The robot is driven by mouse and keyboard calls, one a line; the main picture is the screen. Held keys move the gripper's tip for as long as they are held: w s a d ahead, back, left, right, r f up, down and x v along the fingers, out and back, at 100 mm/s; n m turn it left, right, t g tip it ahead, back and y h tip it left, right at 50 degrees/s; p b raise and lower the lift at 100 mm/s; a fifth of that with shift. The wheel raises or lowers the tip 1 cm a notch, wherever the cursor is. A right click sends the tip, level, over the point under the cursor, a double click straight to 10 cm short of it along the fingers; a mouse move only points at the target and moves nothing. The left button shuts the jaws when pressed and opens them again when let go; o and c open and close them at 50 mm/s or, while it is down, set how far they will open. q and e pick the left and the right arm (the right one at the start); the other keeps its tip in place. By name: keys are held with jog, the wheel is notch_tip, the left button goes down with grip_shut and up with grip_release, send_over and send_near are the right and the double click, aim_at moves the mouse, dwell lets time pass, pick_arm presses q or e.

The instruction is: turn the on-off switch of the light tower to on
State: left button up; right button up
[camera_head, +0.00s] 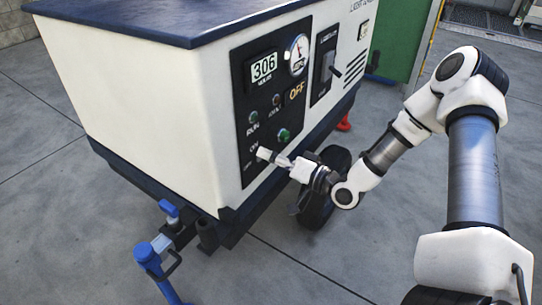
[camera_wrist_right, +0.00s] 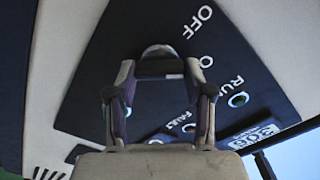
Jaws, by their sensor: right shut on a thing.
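The light tower's dark control panel (camera_head: 240,165) is on the end of a white housing. My right gripper (camera_head: 266,155) reaches its lower part from the right, beside small ON and OFF labels. In the right wrist view its fingertips (camera_wrist_right: 160,73) close from both sides on the on-off switch (camera_wrist_right: 158,50), which shows as a dark bar with a silvery rounded edge. In the head view the fingers largely hide the switch, and I cannot tell its exact angle. My left gripper is not in view.
The panel also bears a 306 display (camera_head: 264,67), a round gauge (camera_head: 298,55), RUN and FAULT lamps and a green button (camera_head: 283,135). A breaker lever (camera_head: 330,70) sits to the right. A wheel (camera_head: 320,208) and a blue jack (camera_head: 150,257) stand below. The floor in front is clear.

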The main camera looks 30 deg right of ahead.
aim_at(260, 120)
jog(key=shift+f+m, duration=0.1)
jog(key=shift+m, duration=1)
jog(key=o, duration=1.2)
jog(key=shift+c, duration=0.2)
notch_tip(260, 120, up, 9)
jog(key=shift+s+a+r, duration=0.1)
jog(key=shift+r, duration=0.45)
